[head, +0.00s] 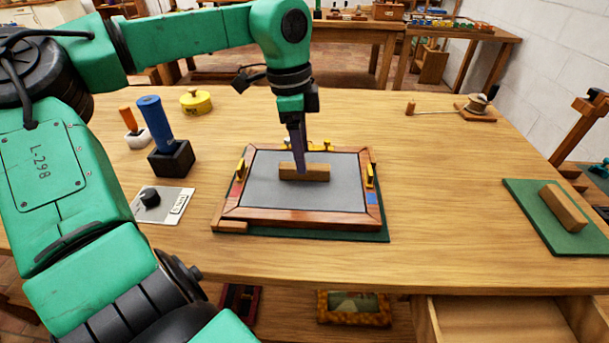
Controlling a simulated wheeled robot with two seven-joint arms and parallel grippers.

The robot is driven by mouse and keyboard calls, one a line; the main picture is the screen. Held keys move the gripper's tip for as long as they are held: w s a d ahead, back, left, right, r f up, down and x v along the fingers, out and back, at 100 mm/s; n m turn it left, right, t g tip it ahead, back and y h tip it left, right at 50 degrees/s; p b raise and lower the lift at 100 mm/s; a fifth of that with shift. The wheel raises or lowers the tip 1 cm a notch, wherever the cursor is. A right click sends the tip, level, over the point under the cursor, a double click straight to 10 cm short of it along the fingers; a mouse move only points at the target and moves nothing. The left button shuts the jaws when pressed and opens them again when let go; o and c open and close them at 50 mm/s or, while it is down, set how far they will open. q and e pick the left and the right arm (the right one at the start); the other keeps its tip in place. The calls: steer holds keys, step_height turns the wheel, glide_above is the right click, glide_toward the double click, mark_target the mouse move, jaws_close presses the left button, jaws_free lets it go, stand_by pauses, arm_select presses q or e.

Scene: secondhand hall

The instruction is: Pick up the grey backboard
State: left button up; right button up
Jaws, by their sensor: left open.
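The grey backboard (265,194) lies flat inside a reddish-brown wooden frame (295,219) on a green mat (375,236). A wooden block (317,173) like a handle sits on the middle of the backboard. Yellow clips stand on the frame at the left (241,170) and right (370,175); more yellow pieces show at the far side, partly behind my gripper. My left gripper (299,168) points down at the wooden block, its fingers dark and narrow in this view. It is open; whether the fingers straddle the block or touch it is unclear.
At left stand a blue-handled tool in a black block (171,158), an orange-handled tool (128,120), a yellow tin (196,101) and a card with a black knob (162,204). At right, a wooden block (563,207) lies on a green board. The table between is clear.

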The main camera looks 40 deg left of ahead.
arm_select(q)
steer(key=f, duration=0.2)
steer(key=shift+d+f, duration=0.25)
steer(key=shift+f, duration=0.15)
steer(key=shift+a+f, duration=0.1)
steer(key=shift+f, duration=0.15)
jaws_close()
